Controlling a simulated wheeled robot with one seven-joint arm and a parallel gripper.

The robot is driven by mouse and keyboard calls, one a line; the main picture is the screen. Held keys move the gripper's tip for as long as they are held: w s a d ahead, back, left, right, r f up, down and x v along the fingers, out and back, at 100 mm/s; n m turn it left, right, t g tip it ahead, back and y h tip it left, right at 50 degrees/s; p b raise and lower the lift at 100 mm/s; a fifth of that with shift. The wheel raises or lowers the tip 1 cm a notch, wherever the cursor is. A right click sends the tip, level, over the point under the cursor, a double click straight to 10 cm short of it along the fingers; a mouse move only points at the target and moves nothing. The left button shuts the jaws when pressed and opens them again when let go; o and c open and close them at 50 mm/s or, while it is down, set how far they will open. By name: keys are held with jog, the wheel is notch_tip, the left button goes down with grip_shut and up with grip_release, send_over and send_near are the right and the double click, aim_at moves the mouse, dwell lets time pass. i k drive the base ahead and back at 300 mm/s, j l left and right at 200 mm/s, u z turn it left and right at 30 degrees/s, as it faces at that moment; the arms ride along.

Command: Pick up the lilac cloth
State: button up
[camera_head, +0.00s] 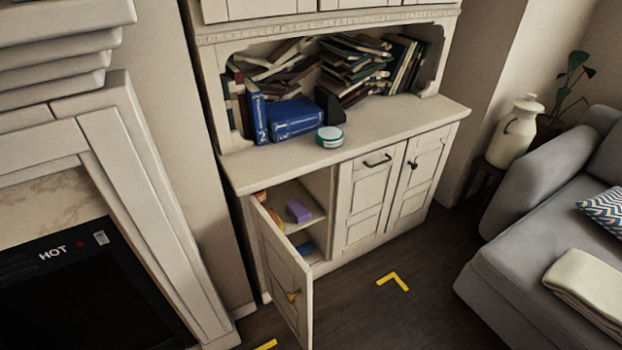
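A small lilac, block-shaped item (299,211) lies on the upper shelf inside the open lower cabinet; it is the only lilac thing in view, and whether it is a folded cloth is too small to tell. The cabinet door (285,275) stands open toward the front, with a brass-coloured knob. Orange and yellow items (275,218) lie left of the lilac item, partly hidden by the door. My gripper is not in view.
The cabinet's countertop (400,123) holds blue books (296,118) and a round teal-and-white tin (330,136). A blue item (306,249) lies low in the cabinet. A grey sofa (535,235) stands right, a fireplace (85,290) left. Dark floor (360,305) between is clear, with yellow corner marks.

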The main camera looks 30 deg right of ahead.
aim_at(297, 208)
jog(key=i+l+z, duration=0.25)
jog(key=i+l, duration=0.15)
jog(key=i+l+z, duration=0.3)
jog(key=i, duration=0.6)
